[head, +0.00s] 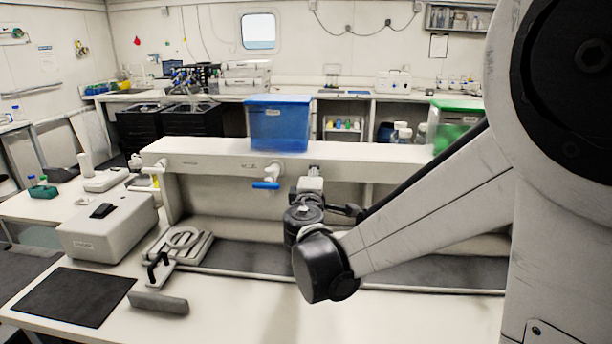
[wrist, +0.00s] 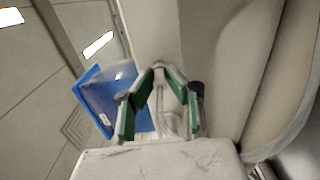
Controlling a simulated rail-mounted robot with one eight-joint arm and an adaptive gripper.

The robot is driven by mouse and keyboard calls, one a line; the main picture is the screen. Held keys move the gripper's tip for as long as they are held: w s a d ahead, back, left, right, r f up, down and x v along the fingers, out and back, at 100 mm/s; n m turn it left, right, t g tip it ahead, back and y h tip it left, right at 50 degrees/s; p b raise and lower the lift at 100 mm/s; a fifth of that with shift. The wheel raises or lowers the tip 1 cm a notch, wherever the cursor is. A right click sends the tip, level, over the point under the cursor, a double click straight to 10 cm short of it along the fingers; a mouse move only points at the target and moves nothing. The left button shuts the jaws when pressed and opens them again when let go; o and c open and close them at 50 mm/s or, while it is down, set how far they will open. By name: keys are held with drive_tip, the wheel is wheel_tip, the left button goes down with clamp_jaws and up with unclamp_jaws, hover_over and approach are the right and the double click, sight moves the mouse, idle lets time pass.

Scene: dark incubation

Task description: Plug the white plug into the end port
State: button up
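I cannot clearly make out the white plug or the end port. A looped pale cable or tube (head: 183,240) lies on a light tray on the bench in the head view; whether it ends in a plug cannot be told. My gripper (head: 312,171) is raised in front of the long white ledge, small and partly hidden by my arm in the head view. In the wrist view, its green-lined fingers (wrist: 160,75) lean together towards the tips. A pale shape (wrist: 160,100) shows between them; whether it is held is unclear.
A white ledge (head: 215,152) carries a blue bin (head: 278,128) and a green bin (head: 455,125). The blue bin also shows in the wrist view (wrist: 95,95). A blue-handled tap (head: 265,185) projects left of my gripper. A white box (head: 107,226) and black mat (head: 75,297) occupy the bench's left.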

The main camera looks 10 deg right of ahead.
drive_tip(key=shift+s, duration=0.1)
clamp_jaws()
drive_tip(key=shift+v, duration=2.9)
